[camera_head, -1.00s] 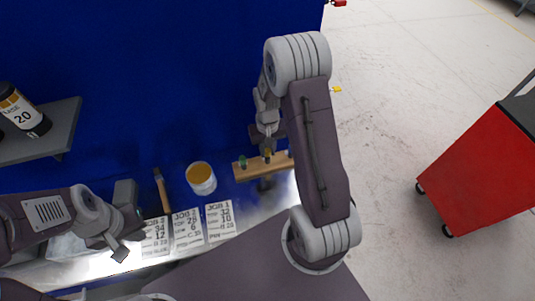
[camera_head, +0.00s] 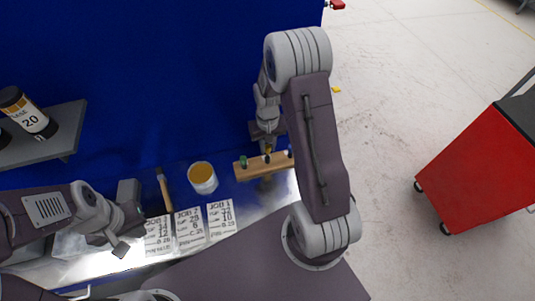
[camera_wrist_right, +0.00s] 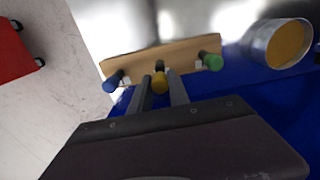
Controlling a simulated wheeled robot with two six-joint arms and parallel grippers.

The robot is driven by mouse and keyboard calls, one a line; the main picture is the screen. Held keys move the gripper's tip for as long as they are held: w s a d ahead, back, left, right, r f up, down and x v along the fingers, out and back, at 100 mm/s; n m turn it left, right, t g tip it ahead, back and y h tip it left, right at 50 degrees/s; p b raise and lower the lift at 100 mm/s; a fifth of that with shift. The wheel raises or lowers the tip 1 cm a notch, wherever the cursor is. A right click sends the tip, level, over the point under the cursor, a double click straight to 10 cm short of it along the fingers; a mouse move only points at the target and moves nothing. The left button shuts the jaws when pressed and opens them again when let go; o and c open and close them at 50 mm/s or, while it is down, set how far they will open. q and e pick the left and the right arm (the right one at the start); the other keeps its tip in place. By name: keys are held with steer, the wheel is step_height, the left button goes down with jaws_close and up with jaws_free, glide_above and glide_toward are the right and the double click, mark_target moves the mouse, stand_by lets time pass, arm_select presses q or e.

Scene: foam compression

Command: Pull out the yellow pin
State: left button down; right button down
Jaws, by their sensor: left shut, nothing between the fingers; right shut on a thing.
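The yellow pin (camera_head: 267,149) is between the fingers of my right gripper (camera_head: 267,141), which is shut on it. In the right wrist view the yellow pin (camera_wrist_right: 160,85) sits between the two fingers, beside a dark spot in the wooden bar (camera_wrist_right: 185,50). I cannot tell whether its tip is clear of the bar. The wooden bar (camera_head: 252,172) also carries a green pin (camera_head: 243,162) and a blue pin, plain in the right wrist view (camera_wrist_right: 111,84). My left gripper (camera_head: 121,250) is shut and empty, low at the left, away from the bar.
A pot with orange-yellow content (camera_head: 202,178) stands left of the bar. A wooden-handled tool (camera_head: 163,187) and several job cards (camera_head: 190,230) lie nearby. A grey shelf with a bottle (camera_head: 30,118) is at upper left. A red cart (camera_head: 475,170) stands at right.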

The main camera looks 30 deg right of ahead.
mark_target(268, 147)
step_height(268, 147, up, 5)
steer(key=p, duration=0.4)
steer(key=shift+p, duration=0.3)
steer(key=shift+s, duration=0.1)
